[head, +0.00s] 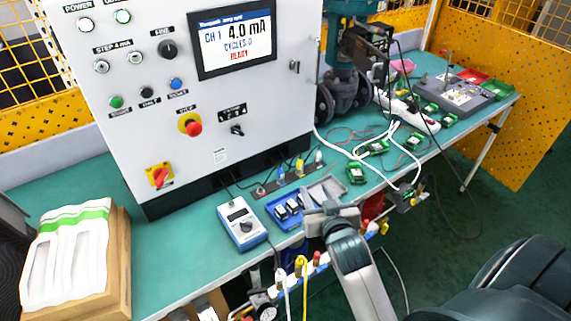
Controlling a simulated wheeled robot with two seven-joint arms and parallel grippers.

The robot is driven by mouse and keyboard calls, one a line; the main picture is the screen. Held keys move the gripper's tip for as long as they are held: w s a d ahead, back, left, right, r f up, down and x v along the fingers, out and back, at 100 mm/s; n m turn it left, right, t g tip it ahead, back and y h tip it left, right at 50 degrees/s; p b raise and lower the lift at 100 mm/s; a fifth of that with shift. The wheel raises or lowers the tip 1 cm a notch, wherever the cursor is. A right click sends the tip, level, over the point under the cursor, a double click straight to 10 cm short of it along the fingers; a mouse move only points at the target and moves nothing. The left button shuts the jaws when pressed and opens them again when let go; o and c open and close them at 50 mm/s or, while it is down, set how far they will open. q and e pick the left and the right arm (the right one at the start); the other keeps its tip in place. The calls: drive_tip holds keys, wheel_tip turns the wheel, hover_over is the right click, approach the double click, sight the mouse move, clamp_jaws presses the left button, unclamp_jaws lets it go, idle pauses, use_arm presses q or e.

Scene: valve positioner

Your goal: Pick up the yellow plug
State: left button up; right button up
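A yellow plug (301,262) with a yellow lead hangs at the front edge of the table, between a white plug (281,275) and a red plug (316,258). My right gripper (325,212) is over the front edge, up and to the right of the yellow plug and apart from it. My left gripper is not in view.
A blue meter (241,223) and a blue tray (287,211) with small parts lie near the gripper. Another yellow piece (299,166) stands on a strip by the control cabinet (215,110). White cables (358,157) and green terminal blocks (356,174) lie to the right.

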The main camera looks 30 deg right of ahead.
drive_tip(key=shift+w+a, duration=0.15)
drive_tip(key=shift+w, duration=0.05)
drive_tip(key=shift+s, duration=0.1)
drive_tip(key=p, duration=0.2)
approach(300, 164)
drive_tip(key=x, duration=0.2)
drive_tip(key=shift+w, duration=0.3)
drive_tip(key=shift+w+d+f+p, duration=0.1)
drive_tip(key=shift+w+p, duration=0.05)
drive_tip(key=shift+w, duration=0.2)
drive_tip(key=shift+w+d+f+p, duration=0.1)
drive_tip(key=shift+w+f+p, duration=0.05)
drive_tip(key=shift+w, duration=0.15)
